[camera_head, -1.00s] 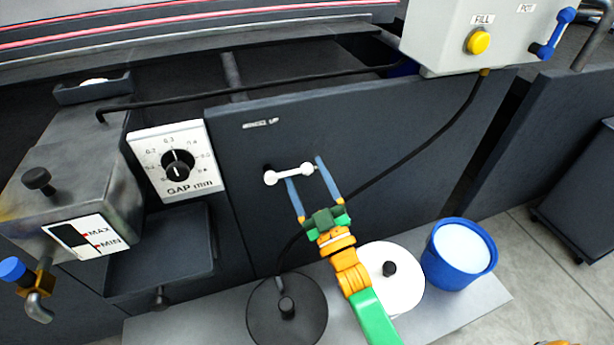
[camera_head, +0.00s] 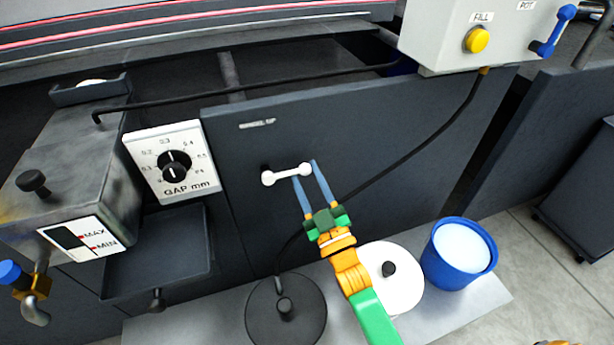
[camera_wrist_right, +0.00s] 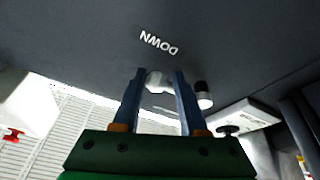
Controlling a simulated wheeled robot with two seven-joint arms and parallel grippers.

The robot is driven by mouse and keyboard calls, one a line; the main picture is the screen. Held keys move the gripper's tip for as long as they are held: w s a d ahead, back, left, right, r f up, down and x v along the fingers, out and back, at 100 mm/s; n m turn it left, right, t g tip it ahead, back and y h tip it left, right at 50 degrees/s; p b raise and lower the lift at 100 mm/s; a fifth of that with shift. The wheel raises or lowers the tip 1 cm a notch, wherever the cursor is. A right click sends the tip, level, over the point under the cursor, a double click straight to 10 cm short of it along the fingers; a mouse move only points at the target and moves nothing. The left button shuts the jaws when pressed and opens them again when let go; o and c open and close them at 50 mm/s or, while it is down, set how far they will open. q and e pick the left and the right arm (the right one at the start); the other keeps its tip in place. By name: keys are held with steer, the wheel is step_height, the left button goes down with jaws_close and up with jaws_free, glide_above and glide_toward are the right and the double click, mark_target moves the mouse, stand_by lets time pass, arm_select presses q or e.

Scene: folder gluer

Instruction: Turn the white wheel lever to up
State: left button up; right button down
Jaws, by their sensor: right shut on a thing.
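The white wheel lever (camera_head: 284,175) is a short white bar with round ends on the dark machine panel (camera_head: 370,130). It points to the right and slightly up in the head view. My right gripper (camera_head: 304,170) is shut on the lever near its right end, with one blue finger on each side. In the right wrist view the lever (camera_wrist_right: 204,101) shows between and beside the fingers (camera_wrist_right: 160,78), partly hidden by them. A label reading DOWN (camera_wrist_right: 158,42) is on the panel there. My left gripper is not in view.
A white GAP dial plate (camera_head: 190,187) is left of the lever. A grey box (camera_head: 440,40) with a yellow FILL button hangs at upper right. A black cable (camera_head: 420,150) runs across the panel. Below stand a black lid (camera_head: 262,315), a white lid (camera_head: 408,285) and a blue bucket (camera_head: 445,275).

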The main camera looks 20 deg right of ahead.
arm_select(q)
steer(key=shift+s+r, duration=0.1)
arm_select(e)
steer(key=shift+a+r, duration=0.15)
steer(key=shift+r, duration=0.2)
